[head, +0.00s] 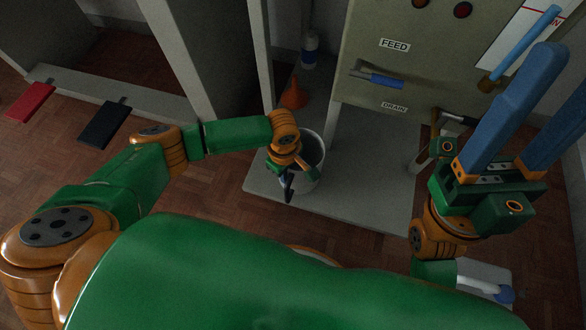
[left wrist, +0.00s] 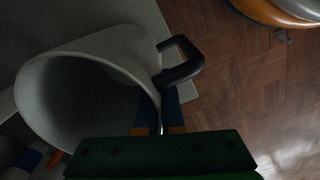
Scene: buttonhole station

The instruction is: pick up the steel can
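The steel can (head: 312,146) is a grey, open-topped vessel standing on a low grey platform. In the left wrist view the can (left wrist: 110,50) fills the left side, its mouth facing the lower left. Its dark looped handle (left wrist: 190,66) sticks out to the right. My left gripper (head: 288,184) is at the can's near side by the handle. Its blue fingers (left wrist: 158,108) are close together below the handle, their tips partly hidden; whether they grip it cannot be told. My right gripper (head: 545,100) is open and empty, fingers pointing up, at the right.
An orange funnel (head: 294,95) and a white bottle (head: 310,50) stand behind the can. Red (head: 30,102) and black (head: 104,124) pads lie left. Wooden floor is clear in front.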

